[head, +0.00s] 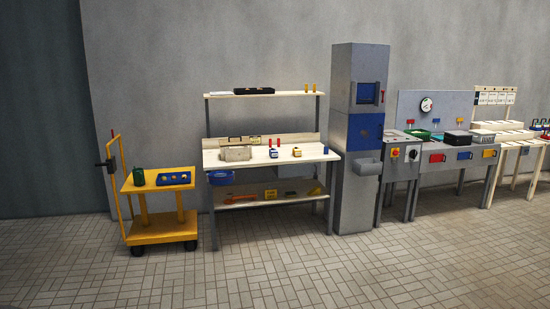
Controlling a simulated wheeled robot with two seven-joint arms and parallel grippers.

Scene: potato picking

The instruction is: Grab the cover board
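I cannot tell any cover board for certain in the head view; the items are small and far off. A flat beige-grey piece (236,154) lies at the left of the wooden workbench's top (310,154), with a darker strip behind it. A dark flat case (254,91) lies on the bench's upper shelf (225,95). Neither of my grippers is in view, so I cannot see whether they are open or shut.
A yellow cart (160,230) stands left, carrying a blue tray (174,179) and a green item (138,176). A tall grey cabinet (350,190) stands right of the bench. Grey stations (450,158) and a wooden bench (510,130) follow. The tiled floor (270,270) in front is clear.

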